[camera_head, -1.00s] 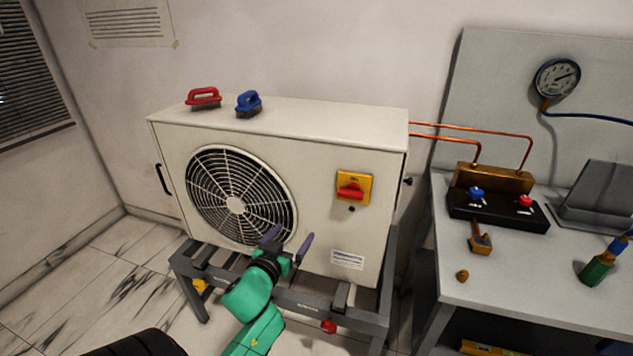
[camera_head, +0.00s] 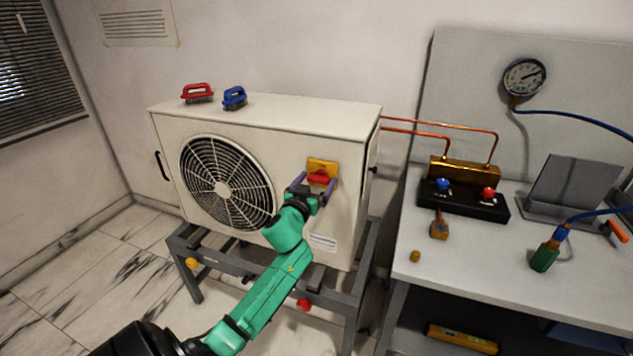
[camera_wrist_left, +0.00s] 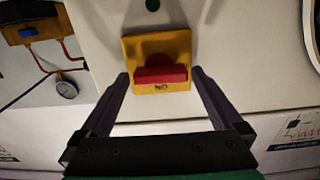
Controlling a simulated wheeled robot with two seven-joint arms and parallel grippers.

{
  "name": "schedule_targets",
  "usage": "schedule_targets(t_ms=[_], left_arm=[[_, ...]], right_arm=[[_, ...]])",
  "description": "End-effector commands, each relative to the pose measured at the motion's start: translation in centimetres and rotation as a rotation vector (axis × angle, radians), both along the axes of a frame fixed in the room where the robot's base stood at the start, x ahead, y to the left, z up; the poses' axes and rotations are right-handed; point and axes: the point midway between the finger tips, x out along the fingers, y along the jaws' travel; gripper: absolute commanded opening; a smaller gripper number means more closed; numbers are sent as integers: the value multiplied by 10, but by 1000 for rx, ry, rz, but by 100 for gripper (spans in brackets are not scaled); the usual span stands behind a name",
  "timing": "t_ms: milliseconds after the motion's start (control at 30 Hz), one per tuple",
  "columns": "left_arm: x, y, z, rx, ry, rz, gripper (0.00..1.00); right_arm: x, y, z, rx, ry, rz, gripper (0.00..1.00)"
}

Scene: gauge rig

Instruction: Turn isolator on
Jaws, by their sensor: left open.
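The isolator is a yellow plate (camera_head: 322,165) with a red handle (camera_head: 318,178) on the front of the cream outdoor unit (camera_head: 290,130). In the left wrist view the yellow plate (camera_wrist_left: 180,42) and the red handle (camera_wrist_left: 161,75) sit ahead of and between the finger tips. The handle's bar lies across the picture there, with small lettering below it. My left gripper (camera_head: 315,188) is open, its two purple fingers at either side of the handle. In the left wrist view the gripper (camera_wrist_left: 160,84) is empty, and I cannot tell whether the fingertips touch anything. My right gripper is not seen.
The unit stands on a grey frame (camera_head: 270,283). To the right, a workbench (camera_head: 460,275) holds a black manifold block (camera_head: 465,204) and a green-ended hose (camera_head: 545,255). A gauge (camera_head: 525,77) hangs behind.

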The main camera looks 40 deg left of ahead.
Motion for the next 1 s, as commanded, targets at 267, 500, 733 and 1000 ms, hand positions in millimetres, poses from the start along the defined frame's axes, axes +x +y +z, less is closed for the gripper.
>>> schedule_targets(t_ms=[267, 500, 733, 1000], left_arm=[[0, 0, 0, 0, 1, 0, 54], [-1, 0, -1, 3, 2, 0, 24], [-1, -1, 0, 52, 19, 0, 24], [0, -1, 0, 211, 76, 1, 24]], right_arm=[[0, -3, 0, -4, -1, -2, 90], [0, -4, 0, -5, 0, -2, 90], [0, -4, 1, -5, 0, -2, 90], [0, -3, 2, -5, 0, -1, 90]])
